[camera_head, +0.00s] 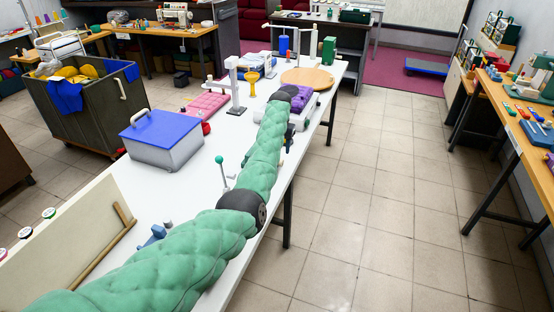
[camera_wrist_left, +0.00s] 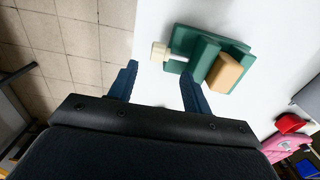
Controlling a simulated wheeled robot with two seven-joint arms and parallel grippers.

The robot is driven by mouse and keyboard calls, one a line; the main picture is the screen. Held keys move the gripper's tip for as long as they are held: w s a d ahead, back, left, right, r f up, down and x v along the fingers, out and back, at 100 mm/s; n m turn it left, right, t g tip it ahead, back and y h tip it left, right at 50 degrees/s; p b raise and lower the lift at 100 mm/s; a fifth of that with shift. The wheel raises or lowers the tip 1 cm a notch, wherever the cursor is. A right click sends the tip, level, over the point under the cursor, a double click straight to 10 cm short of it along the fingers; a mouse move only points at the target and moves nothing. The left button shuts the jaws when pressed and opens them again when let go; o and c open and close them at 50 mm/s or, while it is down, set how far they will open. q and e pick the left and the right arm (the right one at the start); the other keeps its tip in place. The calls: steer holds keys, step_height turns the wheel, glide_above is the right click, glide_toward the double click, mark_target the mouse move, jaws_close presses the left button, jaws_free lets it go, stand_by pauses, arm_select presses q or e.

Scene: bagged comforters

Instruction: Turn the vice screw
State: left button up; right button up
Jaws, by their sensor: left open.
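The green vice (camera_wrist_left: 208,58) lies on the white table near its edge in the left wrist view, with a tan block (camera_wrist_left: 224,73) at its jaws. The vice screw shows as a pale shaft with a cream knob (camera_wrist_left: 159,51) on the vice's left side. My left gripper (camera_wrist_left: 158,84) is open and empty. Its fingertips point toward the screw knob, which appears just beyond the gap between them; contact is not visible. In the head view my green padded left arm reaches along the table. The vice and the left gripper cannot be made out there. My right gripper is not in view.
A red bowl (camera_wrist_left: 291,123) and a pink quilted item (camera_wrist_left: 288,152) are right of the vice in the wrist view. In the head view a blue-lidded box (camera_head: 162,138) stands on the white table (camera_head: 110,206). Tiled floor (camera_head: 390,190) is clear to the right.

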arm_select(q)
steer(key=shift+f+p, duration=0.9)
steer(key=shift+f, duration=2.55)
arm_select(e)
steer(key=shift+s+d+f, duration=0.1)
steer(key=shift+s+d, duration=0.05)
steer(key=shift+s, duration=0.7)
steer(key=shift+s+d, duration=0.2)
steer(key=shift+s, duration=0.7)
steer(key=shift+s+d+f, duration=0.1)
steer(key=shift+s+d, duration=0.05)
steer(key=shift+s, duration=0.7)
arm_select(q)
steer(key=c, duration=1)
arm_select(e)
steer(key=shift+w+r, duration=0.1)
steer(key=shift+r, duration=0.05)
